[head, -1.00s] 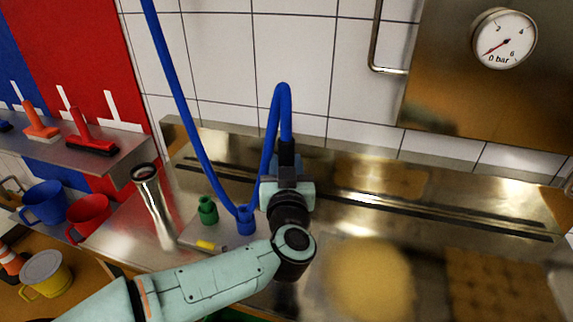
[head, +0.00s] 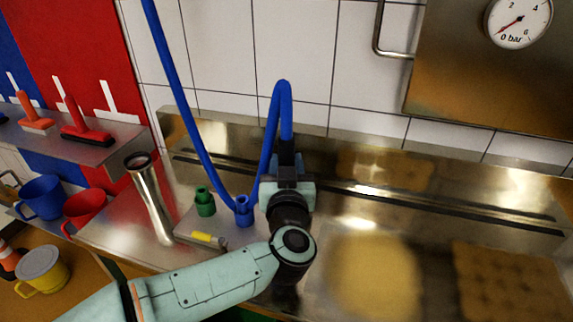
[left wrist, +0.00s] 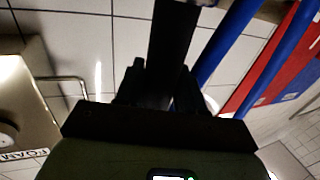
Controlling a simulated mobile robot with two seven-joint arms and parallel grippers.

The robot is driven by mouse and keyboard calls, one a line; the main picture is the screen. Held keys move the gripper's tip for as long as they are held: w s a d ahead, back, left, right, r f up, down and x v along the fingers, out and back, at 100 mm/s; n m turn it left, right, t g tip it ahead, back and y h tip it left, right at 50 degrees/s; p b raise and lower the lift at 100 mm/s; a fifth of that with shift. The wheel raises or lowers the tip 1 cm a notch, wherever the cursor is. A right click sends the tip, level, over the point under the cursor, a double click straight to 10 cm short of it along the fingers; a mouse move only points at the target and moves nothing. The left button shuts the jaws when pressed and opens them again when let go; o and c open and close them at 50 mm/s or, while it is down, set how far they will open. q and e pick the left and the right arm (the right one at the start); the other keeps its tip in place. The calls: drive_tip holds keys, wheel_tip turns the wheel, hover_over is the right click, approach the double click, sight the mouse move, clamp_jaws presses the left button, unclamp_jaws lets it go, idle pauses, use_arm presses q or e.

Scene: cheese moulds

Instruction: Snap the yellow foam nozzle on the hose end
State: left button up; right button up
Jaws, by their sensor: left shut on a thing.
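The yellow foam nozzle (head: 206,239) lies on its side on a pale plate (head: 183,229), with a grey part at its right end. A green nozzle (head: 204,203) and a blue nozzle (head: 243,210) stand upright behind it. My left gripper (head: 287,170) is shut on the black end of the hose (head: 287,152), above the steel counter and right of the blue nozzle. The blue hose (head: 284,112) rises from that end and bends over. The black hose end (left wrist: 172,40) also shows between the fingers in the left wrist view; its tip is hidden. My right gripper is out of view.
A shiny steel cylinder (head: 149,195) stands left of the plate. A round cheese-coloured disc (head: 372,290) and a brown block mould (head: 510,285) are at the right. Mugs, including a red one (head: 84,208), stand left. My left forearm crosses the front.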

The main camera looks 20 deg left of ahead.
use_arm(q)
drive_tip(key=shift+r, duration=0.1)
drive_tip(key=shift+p, duration=0.4)
drive_tip(key=shift+p, duration=0.55)
idle(1.1)
drive_tip(key=shift+f+b, duration=0.95)
drive_tip(key=shift+f, duration=1.3)
idle(0.4)
